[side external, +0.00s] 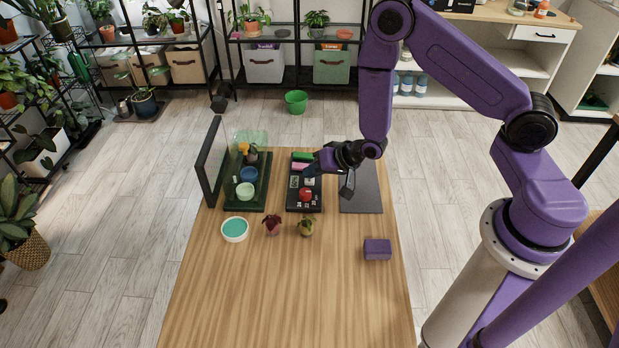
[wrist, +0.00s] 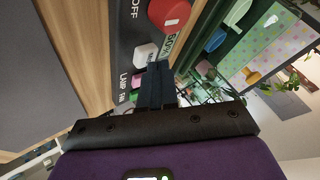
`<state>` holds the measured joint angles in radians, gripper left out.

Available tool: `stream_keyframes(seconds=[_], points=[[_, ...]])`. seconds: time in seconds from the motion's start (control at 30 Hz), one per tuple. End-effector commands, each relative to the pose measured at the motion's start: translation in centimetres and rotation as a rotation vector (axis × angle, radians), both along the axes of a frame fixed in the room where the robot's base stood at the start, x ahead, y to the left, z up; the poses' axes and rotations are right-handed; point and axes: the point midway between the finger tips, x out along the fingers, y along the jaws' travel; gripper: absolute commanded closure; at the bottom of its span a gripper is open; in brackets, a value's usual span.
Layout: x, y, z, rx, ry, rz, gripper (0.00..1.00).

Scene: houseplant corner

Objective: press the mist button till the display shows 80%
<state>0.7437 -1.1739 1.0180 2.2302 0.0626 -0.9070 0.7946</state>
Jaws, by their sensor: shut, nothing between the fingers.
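A dark control panel (side external: 291,204) stands on the wooden table, with a red knob (side external: 305,195) near its front. In the wrist view, a white button (wrist: 145,53) lies beside a pale strip with dark characters (wrist: 172,42), seemingly the display. I cannot read its value surely; the fingers partly cover it. "LAMP" and "FAN" labels show near a pink button (wrist: 136,80) and a green one; no mist label is readable. My gripper (wrist: 158,68) is shut and empty, its tips over the panel close to the white button. I cannot tell whether they touch it.
Left of the panel stands a dark green case (side external: 262,196) with small pots. A dark upright board (side external: 211,160) stands beyond it. The table's near half is clear.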

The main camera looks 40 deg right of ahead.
Motion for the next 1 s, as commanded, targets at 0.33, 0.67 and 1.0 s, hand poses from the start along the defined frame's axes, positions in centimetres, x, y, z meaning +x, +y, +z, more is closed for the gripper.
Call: stream_keyframes(seconds=[0.33,0.67,1.0], points=[[0.0,0.0,-0.3,-0.001,0.001,0.000,1.00],[0.0,0.0,-0.1,-0.001,0.001,0.000,1.00],[0.0,0.0,1.4,0.000,0.000,0.000,1.00]])
